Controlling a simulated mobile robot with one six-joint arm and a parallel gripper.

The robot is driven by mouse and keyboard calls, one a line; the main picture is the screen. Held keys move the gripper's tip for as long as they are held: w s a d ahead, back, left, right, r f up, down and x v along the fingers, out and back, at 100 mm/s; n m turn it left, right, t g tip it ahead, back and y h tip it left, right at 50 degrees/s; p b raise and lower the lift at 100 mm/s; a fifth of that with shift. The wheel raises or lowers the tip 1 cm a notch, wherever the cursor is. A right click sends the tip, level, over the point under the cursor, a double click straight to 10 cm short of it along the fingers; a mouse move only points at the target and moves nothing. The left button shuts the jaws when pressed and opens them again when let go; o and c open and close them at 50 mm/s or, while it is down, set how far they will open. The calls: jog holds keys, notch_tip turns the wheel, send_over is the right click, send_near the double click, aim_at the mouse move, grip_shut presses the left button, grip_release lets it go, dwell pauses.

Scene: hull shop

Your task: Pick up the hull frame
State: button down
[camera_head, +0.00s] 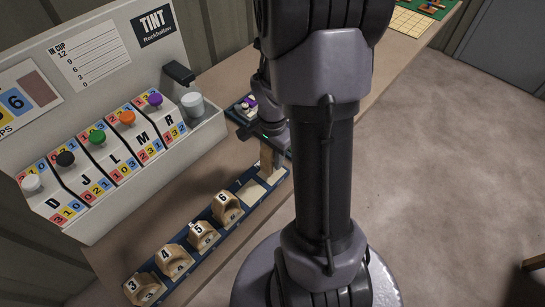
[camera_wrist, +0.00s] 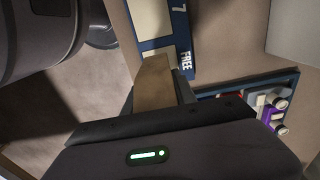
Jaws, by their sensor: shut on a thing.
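My gripper (camera_head: 266,142) is shut on a tan wooden block, the hull frame (camera_wrist: 154,82). In the wrist view the frame stands out beyond the gripper body, its upper end by the edge of a blue rack. In the head view the held frame (camera_head: 266,157) hangs below my gripper, at the rack's far end by the pale place marked 7. I cannot tell whether it touches the rack. Its number is not visible, and my arm hides part of this area.
The blue rack (camera_head: 211,225) holds several more wooden frames, numbered 3 to 6. A tint machine (camera_head: 110,75) with coloured knobs stands to the left. A small dark tray (camera_wrist: 258,92) with bottles lies beside the rack. Open floor (camera_head: 450,170) is at right.

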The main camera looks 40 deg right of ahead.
jog(key=s+a+r+b, duration=0.1)
jog(key=s+a+b, duration=0.8)
jog(key=s+a, duration=0.1)
jog(key=shift+s+a+r+b, duration=0.15)
jog(key=shift+s+a+b, duration=0.15)
jog(key=shift+a, duration=0.55)
